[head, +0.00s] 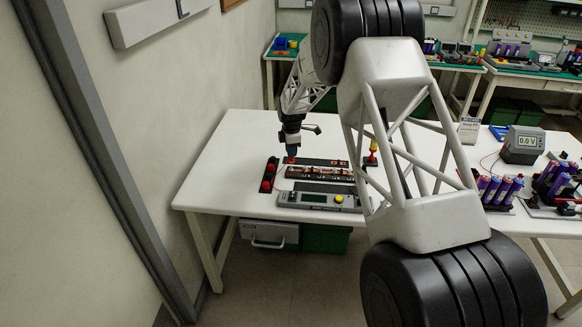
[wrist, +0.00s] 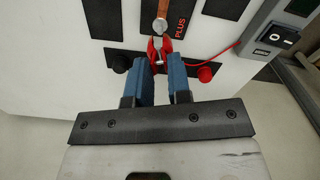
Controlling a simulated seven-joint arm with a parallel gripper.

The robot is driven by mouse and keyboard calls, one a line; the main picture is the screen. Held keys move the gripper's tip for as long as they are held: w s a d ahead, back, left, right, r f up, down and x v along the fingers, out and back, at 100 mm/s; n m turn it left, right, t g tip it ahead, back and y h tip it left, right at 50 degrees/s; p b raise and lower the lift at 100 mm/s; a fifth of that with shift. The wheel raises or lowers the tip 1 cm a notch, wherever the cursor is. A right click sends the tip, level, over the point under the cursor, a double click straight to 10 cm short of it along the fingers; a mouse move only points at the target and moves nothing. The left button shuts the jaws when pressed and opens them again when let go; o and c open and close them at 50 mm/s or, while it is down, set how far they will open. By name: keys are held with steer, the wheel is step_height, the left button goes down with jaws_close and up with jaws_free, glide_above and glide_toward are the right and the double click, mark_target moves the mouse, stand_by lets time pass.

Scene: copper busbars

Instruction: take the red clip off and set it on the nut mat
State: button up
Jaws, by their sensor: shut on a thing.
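My gripper (wrist: 162,66) has blue fingers and is shut on the red clip (wrist: 167,47). The clip's tips point at the round metal bolt head (wrist: 160,26) at the end of a copper bar (wrist: 163,9), beside the label PLUS. I cannot tell whether the tips still touch the bolt. A red wire (wrist: 224,50) runs from the clip to the right. In the head view my gripper (head: 291,155) is low over the left part of the bench, with a bit of red under it. A dark mat (head: 265,187) with red pieces lies at the left; I cannot tell whether it is the nut mat.
A black knob (wrist: 120,63) and a red knob (wrist: 206,74) flank my fingers. A grey switch box (wrist: 275,38) stands to the right. A grey meter panel (head: 318,198) lies at the bench front. A small red-and-yellow post (head: 372,155) stands right of the bars.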

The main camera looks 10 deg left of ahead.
steer(key=shift+s+d, duration=0.1)
steer(key=s+d, duration=0.5)
steer(key=s, duration=0.3)
steer(key=shift+d, duration=0.2)
steer(key=shift+s+f, duration=0.1)
steer(key=shift+f, duration=0.05)
steer(key=shift+f, duration=1.7)
steer(key=shift+f, duration=0.15)
steer(key=shift+f, duration=0.5)
steer(key=shift+f, duration=0.2)
steer(key=o, duration=0.9)
